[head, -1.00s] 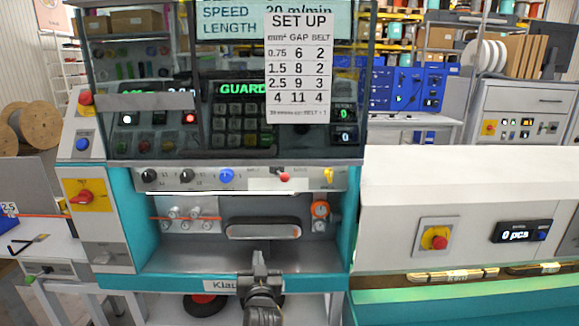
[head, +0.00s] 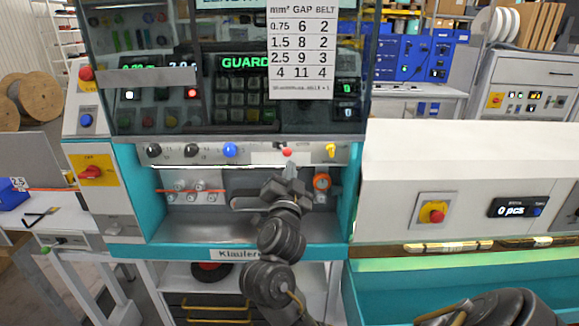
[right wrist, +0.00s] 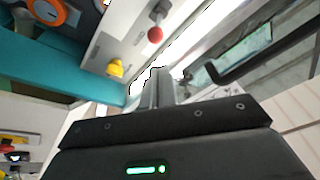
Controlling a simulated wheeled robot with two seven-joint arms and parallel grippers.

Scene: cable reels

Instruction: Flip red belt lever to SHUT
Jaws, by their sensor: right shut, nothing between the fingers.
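The red belt lever (head: 287,152) is a small red-knobbed stick on the strip below the dark screen area. It also shows in the right wrist view (right wrist: 155,33), sticking out from its grey base. Its labels are too small to read. My right gripper (head: 290,171) is shut and empty, pointing up just below the red knob in the head view. In the right wrist view its fingers (right wrist: 158,86) are apart from the knob. My left gripper is not in view.
On the same strip, a yellow lever (head: 330,151) is right of the red one, with a blue knob (head: 230,150) and black knobs to the left. A glass guard (head: 225,90) hangs above the strip.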

